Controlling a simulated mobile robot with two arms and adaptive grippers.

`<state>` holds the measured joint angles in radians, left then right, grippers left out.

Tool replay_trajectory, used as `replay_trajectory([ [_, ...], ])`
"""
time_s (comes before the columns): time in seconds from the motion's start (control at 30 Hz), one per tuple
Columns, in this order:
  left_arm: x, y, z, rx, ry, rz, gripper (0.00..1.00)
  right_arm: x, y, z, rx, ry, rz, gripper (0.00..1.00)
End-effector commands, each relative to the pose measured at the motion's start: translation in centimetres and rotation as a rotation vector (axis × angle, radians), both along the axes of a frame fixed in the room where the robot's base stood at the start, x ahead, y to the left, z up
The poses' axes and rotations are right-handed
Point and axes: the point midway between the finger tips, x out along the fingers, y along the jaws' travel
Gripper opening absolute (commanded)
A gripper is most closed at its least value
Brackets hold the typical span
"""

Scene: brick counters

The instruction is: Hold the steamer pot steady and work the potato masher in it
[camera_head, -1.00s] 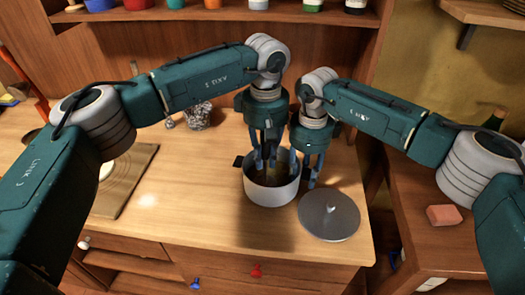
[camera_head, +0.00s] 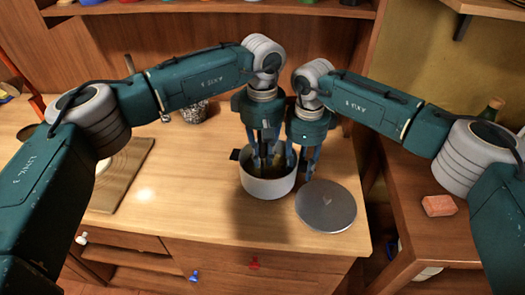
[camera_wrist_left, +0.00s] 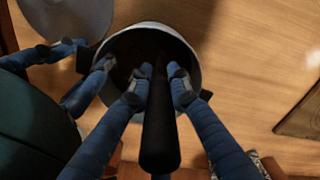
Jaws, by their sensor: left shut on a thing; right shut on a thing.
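The steamer pot (camera_head: 267,188) is a white round pot near the counter's front edge, with a dark handle at its left side. My left gripper (camera_head: 266,160) is over the pot's mouth, shut on the potato masher's dark handle (camera_wrist_left: 160,135), which points down into the pot in the left wrist view. The masher's head is hidden in the pot's dark inside. My right gripper (camera_head: 298,167) is at the pot's right side, shut on its rim; its fingers also show at the rim in the left wrist view (camera_wrist_left: 92,75).
A round grey lid (camera_head: 326,207) lies just right of the pot. A wooden board (camera_head: 128,178) lies at the left of the counter. An orange-pink block (camera_head: 438,205) is on the right counter.

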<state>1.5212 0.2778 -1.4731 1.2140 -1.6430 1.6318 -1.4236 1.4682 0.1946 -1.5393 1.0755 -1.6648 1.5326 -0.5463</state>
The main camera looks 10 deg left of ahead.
Motion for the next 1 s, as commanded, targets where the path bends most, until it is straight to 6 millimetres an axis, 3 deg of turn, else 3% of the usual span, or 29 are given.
replay_trajectory([
  [0.27,0.0,0.0,-0.4,0.001,-0.001,0.0,0.0,-0.2,-0.1,-0.2,-0.005,0.006,0.003,0.0],
  [0.6,0.0,0.0,1.6,0.001,-0.001,0.0,0.0,-0.2,-0.1,-0.2,-0.005,0.006,0.003,0.0],
  [1.0,0.0,0.0,1.2,0.001,0.0,0.0,0.0,-0.2,-0.1,-0.2,-0.005,0.006,0.003,0.0],
])
